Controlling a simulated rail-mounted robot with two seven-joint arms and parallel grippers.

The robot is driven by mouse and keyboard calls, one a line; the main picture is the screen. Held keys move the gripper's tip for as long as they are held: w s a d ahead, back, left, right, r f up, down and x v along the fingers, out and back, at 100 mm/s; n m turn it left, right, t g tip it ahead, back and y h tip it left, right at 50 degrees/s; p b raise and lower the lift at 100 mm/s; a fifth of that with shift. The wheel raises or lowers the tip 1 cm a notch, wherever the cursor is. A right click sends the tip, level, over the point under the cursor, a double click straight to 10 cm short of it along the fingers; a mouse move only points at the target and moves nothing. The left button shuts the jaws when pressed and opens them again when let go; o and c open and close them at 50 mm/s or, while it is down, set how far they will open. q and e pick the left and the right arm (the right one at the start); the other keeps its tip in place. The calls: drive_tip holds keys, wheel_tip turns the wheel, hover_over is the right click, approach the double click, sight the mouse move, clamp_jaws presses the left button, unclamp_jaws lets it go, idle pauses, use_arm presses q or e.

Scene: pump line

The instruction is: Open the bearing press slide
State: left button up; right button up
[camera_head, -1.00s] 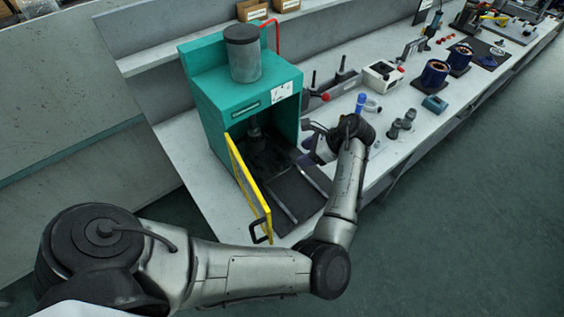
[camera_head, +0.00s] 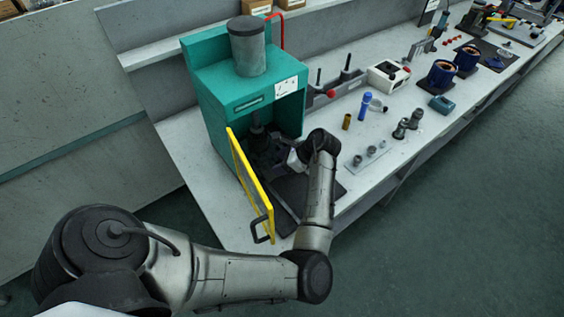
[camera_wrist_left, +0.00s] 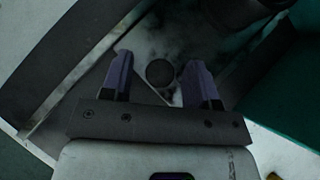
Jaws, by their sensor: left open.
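The green bearing press (camera_head: 215,117) stands on the bench at the left, its yellow-framed door (camera_head: 250,190) swung open. The dark slide track (camera_head: 295,190) runs out of its opening. My left gripper (camera_head: 286,160) is at the front of the opening, above the track, with its fingertips partly hidden in shadow. In the left wrist view my left gripper (camera_wrist_left: 158,66) is open, with two purple fingers apart. A dark round knob (camera_wrist_left: 160,72) shows between the fingertips, over a pale stained surface. I cannot tell whether it touches them. My right gripper is not in view.
Right of the press stand a brass bush (camera_head: 347,121), a blue bottle (camera_head: 365,105), small grey fittings (camera_head: 402,128) and a white box (camera_head: 388,75). The open door stands close to the left of my arm. The bench's front edge is partly clear.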

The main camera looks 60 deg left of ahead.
use_arm(q)
clamp_jaws()
idle(0.5)
